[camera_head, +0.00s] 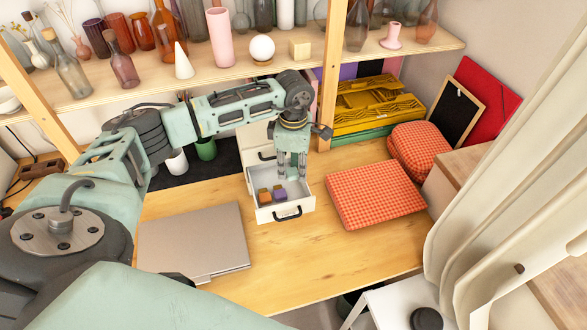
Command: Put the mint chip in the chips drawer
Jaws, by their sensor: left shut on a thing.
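The small white drawer (265,215) is pulled out from a white unit on the desk and has a black handle on its front. Inside lie small blocks, orange-brown chips (265,195) and a purple chip (279,193). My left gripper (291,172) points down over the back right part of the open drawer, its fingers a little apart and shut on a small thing. The mint chip is hard to make out between the pale green fingers. My right gripper is not in view.
A closed laptop (192,242) lies left of the drawer, and an orange checked cushion (375,193) lies right of it. A shelf (240,68) with vases runs above my arm. Bare wooden desk lies in front of the drawer.

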